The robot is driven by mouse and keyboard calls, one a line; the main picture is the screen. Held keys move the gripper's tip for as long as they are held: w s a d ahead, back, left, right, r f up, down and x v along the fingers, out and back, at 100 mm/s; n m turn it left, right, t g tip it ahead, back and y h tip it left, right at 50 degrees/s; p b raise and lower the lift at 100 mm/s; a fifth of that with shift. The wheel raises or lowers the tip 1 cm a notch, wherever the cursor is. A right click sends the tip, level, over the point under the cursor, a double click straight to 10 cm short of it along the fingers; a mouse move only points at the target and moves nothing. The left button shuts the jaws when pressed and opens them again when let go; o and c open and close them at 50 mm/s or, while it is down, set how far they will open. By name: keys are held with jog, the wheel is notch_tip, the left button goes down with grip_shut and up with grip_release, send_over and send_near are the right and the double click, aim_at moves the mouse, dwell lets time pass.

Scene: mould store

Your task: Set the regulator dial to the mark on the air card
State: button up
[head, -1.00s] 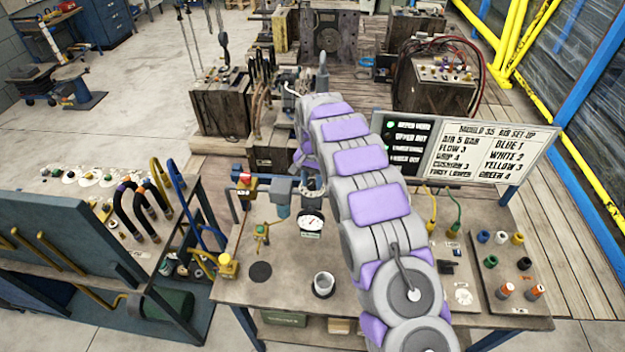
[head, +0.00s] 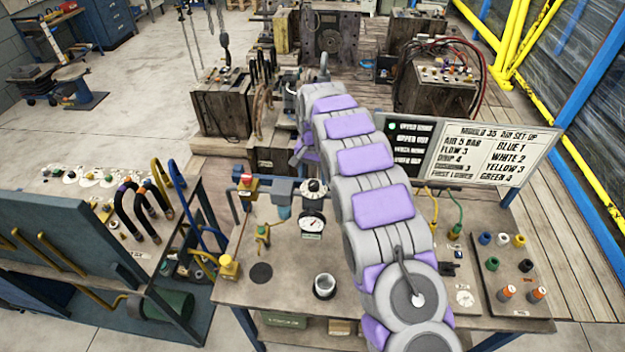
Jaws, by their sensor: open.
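The air card (head: 487,152) is the white sheet on the right half of the board behind the bench; it reads "AIR 5 BAR". The regulator dial (head: 314,188) is a dark round knob with pale marks, on top of the regulator at the back of the bench. A round white gauge (head: 312,224) sits below it; its needle is too small to read. My gripper (head: 299,158) is open, just behind and above the dial, apart from it in the picture. My purple and grey arm hides part of the gripper and the bench right of the dial.
Coloured fittings (head: 503,239) stand at right. A hose rack (head: 90,245) is at left. The bench's front middle is mostly clear.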

aim_at(312, 182)
notch_tip(312, 182, up, 14)
jog(key=shift+a, duration=0.2)
dwell(0.4)
